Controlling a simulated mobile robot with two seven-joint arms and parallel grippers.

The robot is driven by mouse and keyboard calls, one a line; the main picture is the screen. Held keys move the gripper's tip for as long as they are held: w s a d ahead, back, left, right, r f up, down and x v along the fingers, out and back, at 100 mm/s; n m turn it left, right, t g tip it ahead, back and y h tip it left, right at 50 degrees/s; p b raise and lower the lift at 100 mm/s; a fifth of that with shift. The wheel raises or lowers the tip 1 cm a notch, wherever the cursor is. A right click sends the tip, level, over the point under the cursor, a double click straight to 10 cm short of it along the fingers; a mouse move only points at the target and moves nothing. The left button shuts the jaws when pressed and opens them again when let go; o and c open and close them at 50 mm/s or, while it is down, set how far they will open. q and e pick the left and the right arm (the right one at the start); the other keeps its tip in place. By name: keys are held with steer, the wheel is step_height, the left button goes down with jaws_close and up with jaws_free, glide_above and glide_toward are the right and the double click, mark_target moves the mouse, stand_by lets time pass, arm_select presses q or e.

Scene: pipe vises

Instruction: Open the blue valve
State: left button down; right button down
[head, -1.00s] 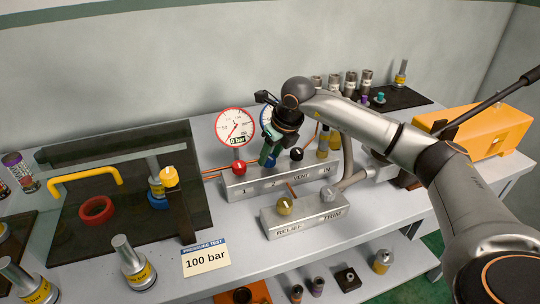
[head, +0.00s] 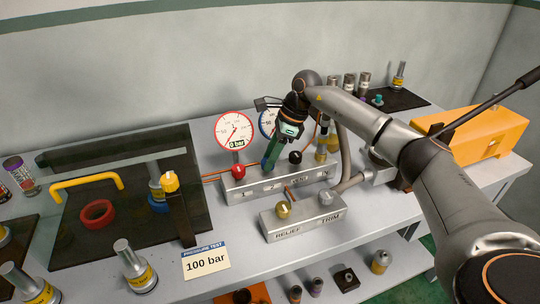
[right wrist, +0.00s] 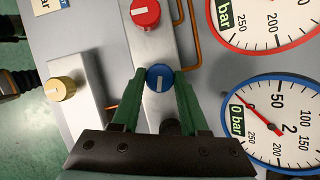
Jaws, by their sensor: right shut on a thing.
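The blue valve (right wrist: 159,78) is a round blue knob with a white line on the grey manifold block (head: 238,197). In the right wrist view it sits between the two green fingers of my right gripper (right wrist: 158,82), which is shut on it. Its white line points up and down in that view. In the head view my right gripper (head: 269,164) reaches down to the block and hides most of the blue valve. My left gripper is out of view.
A red knob (head: 237,171) and a black knob (head: 295,157) flank the fingers. A red-rimmed gauge (head: 234,128) and a blue-rimmed gauge (right wrist: 280,117) both read 0 bar. In front stands the relief and trim block (head: 300,227) with a yellow knob (head: 283,209).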

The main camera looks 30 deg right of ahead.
steer(key=shift+n+g, duration=0.4)
steer(key=shift+n, duration=0.7)
steer(key=shift+d, duration=0.1)
steer(key=shift+c, duration=2.1)
jaws_free()
steer(key=shift+r, duration=0.15)
steer(key=v, duration=1.2)
steer(key=shift+d, duration=0.15)
